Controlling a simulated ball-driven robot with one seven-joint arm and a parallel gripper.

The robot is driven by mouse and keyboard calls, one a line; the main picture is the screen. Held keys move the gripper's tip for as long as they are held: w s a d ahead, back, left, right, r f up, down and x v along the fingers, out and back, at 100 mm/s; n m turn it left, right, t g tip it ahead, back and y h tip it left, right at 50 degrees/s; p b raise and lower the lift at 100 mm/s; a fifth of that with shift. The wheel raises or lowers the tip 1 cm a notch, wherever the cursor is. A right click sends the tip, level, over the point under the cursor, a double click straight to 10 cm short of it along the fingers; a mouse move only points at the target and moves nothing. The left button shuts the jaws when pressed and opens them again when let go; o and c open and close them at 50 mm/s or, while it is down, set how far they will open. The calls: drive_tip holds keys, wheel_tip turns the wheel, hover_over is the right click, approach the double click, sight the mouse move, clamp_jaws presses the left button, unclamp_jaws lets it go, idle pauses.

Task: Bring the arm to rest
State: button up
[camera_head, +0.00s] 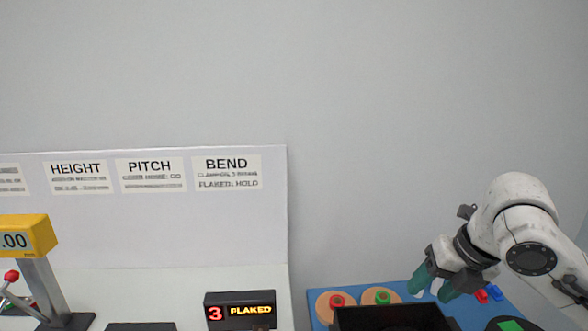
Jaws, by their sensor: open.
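My arm reaches in from the right edge, and my gripper (433,289) hangs at its end, pointing down and left. Its two teal fingers are apart, with nothing seen between them. It is above the blue mat (318,296), just right of the disc with the green knob (383,297) and near the right end of a black open box (392,318). I cannot tell how high it is above them.
A tan disc with a red knob (337,300) and small blue and red pieces (489,293) lie on the mat. A display reading "3 FLAKED" (240,310) and a yellow-headed gauge (28,238) stand left. A labelled panel (150,225) stands behind.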

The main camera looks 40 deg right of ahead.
drive_tip(key=w+a+r+m+t+y, duration=0.2)
drive_tip(key=w+a+r+m+t, duration=0.15)
drive_tip(key=w+a, duration=0.45)
drive_tip(key=w+a+f+m+t+y, duration=0.1)
drive_tip(key=w+a+f+m, duration=0.45)
drive_tip(key=a+m, duration=0.2)
drive_tip(key=s+a+f+m+g, duration=0.2)
drive_tip(key=s+a+f+m, duration=0.3)
drive_tip(key=f, duration=0.5)
drive_tip(key=s+a+f+m+g, duration=0.2)
drive_tip(key=s+f+m, duration=0.55)
drive_tip(key=f, duration=0.35)
drive_tip(key=s+d+f+m+g+h, duration=0.1)
drive_tip(key=s+f+m+g, duration=0.1)
drive_tip(key=s, duration=0.4)
drive_tip(key=s+d+f+m+g+h, duration=0.2)
drive_tip(key=s+f, duration=0.2)
drive_tip(key=s, duration=0.3)
drive_tip(key=shift+s+d+f, duration=0.2)
drive_tip(key=shift+d+f, duration=0.05)
drive_tip(key=shift+f, duration=0.1)
drive_tip(key=shift+c, duration=0.3)
